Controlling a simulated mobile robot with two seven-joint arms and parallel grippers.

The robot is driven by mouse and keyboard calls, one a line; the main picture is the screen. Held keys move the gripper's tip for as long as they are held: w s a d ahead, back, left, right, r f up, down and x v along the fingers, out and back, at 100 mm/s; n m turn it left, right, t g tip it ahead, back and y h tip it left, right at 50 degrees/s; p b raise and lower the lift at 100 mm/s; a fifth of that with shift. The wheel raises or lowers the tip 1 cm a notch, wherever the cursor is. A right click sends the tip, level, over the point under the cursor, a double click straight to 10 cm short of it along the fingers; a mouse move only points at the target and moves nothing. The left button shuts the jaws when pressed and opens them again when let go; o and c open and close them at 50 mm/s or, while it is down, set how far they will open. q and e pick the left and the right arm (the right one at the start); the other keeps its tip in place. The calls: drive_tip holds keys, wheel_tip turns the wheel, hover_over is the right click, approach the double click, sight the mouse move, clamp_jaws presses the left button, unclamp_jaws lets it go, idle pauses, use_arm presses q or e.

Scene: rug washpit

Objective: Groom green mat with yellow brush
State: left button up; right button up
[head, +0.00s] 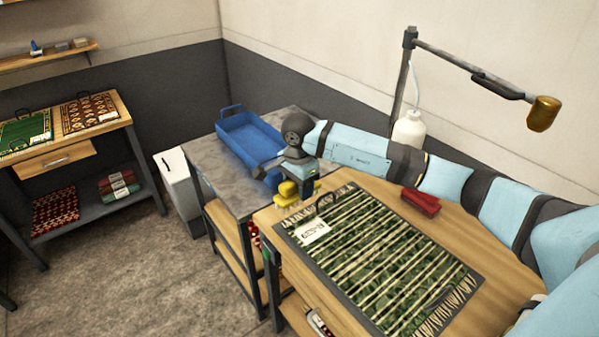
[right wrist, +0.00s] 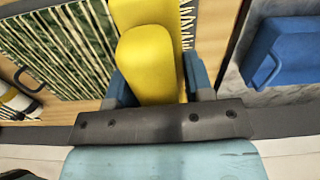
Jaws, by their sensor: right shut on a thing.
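A green mat (head: 380,262) with pale stripes, fringed ends and a white label lies flat on the wooden table; part of it shows in the right wrist view (right wrist: 60,45). My right gripper (head: 298,180) is shut on the yellow brush (head: 288,191), near the table's far left corner, beyond the mat's labelled end. My left gripper is not in view.
A red object (head: 420,201) lies on the wooden table (head: 372,188) right of the mat. A blue tray (head: 250,140) stands on the grey table behind. A white bottle (head: 409,131) and a lamp-like arm (head: 470,70) are at the back. Other mats (head: 90,113) lie on the left table.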

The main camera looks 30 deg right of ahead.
drive_tip(key=shift+d+r+m, duration=0.15)
drive_tip(key=shift+d+m, duration=0.05)
drive_tip(key=shift+m, duration=0.1)
drive_tip(key=shift+f, duration=0.4)
drive_tip(key=shift+f+b, duration=1.15)
drive_tip(key=shift+f, duration=1)
drive_tip(key=shift+r, duration=0.1)
